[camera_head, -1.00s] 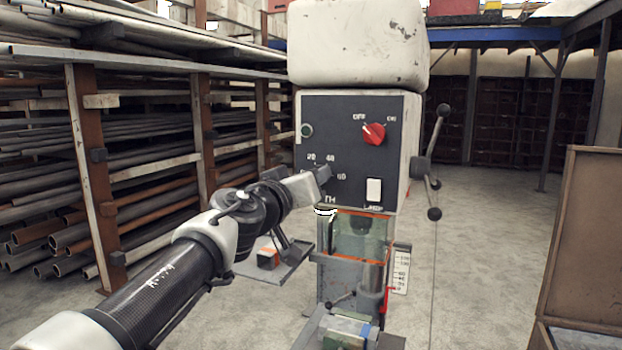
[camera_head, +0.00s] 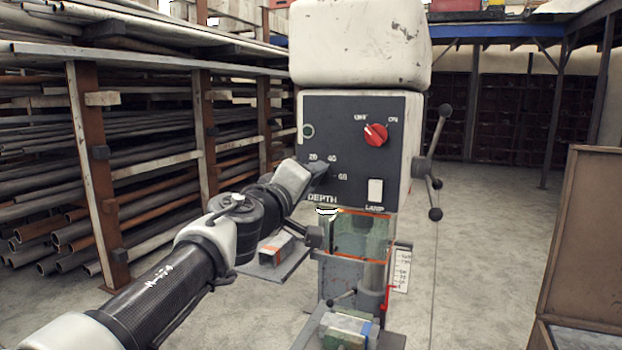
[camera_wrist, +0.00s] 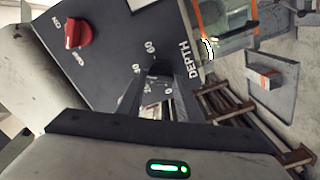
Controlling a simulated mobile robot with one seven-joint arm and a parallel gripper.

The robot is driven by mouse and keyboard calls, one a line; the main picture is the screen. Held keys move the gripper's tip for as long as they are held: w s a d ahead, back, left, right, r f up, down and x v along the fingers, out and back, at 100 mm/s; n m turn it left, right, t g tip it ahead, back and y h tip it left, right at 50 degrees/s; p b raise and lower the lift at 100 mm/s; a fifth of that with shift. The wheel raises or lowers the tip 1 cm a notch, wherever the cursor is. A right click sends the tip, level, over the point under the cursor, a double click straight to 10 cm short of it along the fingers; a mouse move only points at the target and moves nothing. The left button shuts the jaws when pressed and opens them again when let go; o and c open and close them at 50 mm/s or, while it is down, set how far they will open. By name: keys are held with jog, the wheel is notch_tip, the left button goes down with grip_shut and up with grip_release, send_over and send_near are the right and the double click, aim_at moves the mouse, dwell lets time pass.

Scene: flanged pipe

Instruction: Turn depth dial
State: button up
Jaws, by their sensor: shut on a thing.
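The dark front panel (camera_head: 345,112) of the drill-press-like machine carries a depth dial, with marks 20, 40 and 60 around it and the word DEPTH below. In the wrist view the dark dial (camera_wrist: 159,68) sits at the tips of my gripper's two fingers. In the head view my gripper (camera_head: 320,174) reaches the panel from the lower left and hides most of the dial. My gripper (camera_wrist: 160,82) is shut on the dial. The dial's exact pointer setting cannot be told.
A red OFF/ON knob (camera_head: 376,134) and a white lamp switch (camera_head: 375,190) are on the same panel. A lever handle (camera_head: 434,170) sticks out at the right. Below are a clear guard (camera_head: 362,236) and a vise (camera_head: 345,330). Pipe racks (camera_head: 150,160) stand left.

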jog(key=shift+d, duration=0.1)
dwell(0.3)
jog(key=o, duration=1.1)
